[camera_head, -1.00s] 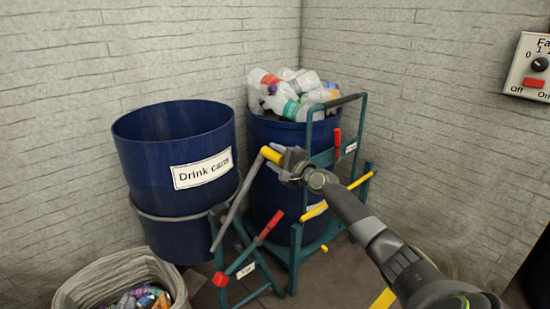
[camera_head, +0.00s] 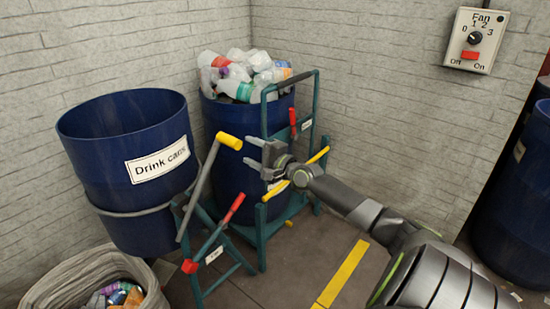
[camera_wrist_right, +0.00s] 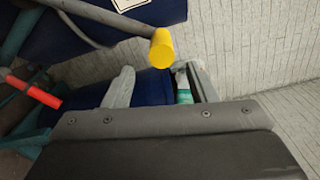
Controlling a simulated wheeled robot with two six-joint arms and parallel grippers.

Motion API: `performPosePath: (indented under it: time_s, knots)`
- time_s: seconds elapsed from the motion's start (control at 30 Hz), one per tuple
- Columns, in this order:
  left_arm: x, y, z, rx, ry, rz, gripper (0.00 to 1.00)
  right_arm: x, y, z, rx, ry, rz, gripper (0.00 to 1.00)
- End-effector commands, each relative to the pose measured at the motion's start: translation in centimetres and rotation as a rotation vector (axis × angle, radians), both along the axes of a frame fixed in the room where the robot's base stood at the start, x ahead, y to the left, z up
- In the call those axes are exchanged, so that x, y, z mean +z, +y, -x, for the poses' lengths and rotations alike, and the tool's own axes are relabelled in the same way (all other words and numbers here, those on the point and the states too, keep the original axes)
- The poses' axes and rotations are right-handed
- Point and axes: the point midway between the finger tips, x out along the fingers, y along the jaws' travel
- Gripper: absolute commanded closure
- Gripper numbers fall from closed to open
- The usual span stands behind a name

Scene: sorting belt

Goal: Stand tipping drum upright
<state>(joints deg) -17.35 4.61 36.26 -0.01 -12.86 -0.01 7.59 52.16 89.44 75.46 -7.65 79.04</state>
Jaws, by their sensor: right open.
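The blue tipping drum (camera_head: 95,160) labelled "Drink cans" leans with its top to the left, held by a grey band beside a teal stand (camera_head: 215,262). A grey lever (camera_head: 197,195) with a yellow grip (camera_head: 229,141) rises from the stand. A red-handled lever (camera_head: 232,210) also sits there. My right gripper (camera_head: 250,152) is open and empty, just right of the yellow grip and apart from it. In the right wrist view the yellow grip (camera_wrist_right: 162,48) shows ahead of the gap between the fingers (camera_wrist_right: 160,85). The left gripper is not in view.
A second blue drum (camera_head: 225,120), full of plastic bottles, stands upright in a teal frame (camera_head: 316,110) behind my gripper. A sack of cans (camera_head: 70,285) sits front left. A fan switch box (camera_head: 476,40) is on the wall. Another blue drum (camera_head: 515,200) stands at far right.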

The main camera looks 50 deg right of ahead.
Motion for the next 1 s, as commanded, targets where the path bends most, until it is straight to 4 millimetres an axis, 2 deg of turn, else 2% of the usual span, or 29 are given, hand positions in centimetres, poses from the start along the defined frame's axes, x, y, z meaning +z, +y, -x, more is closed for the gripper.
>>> performPosePath:
  time_s: [0.3, 0.5, 0.7, 1.0]
  knots:
    - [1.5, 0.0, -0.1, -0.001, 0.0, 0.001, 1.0, 0.1, -0.5, 5.2, -0.001, 0.003, 0.002, 0.48]
    - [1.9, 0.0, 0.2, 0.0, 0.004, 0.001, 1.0, 0.0, -0.7, 7.4, -0.001, 0.001, 0.0, 0.48]
    - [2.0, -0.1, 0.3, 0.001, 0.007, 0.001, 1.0, 0.0, -0.7, 8.4, -0.001, 0.0, -0.001, 0.48]
    - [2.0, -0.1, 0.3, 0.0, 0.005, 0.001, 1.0, 0.0, -0.7, 8.5, -0.001, -0.001, -0.001, 0.48]
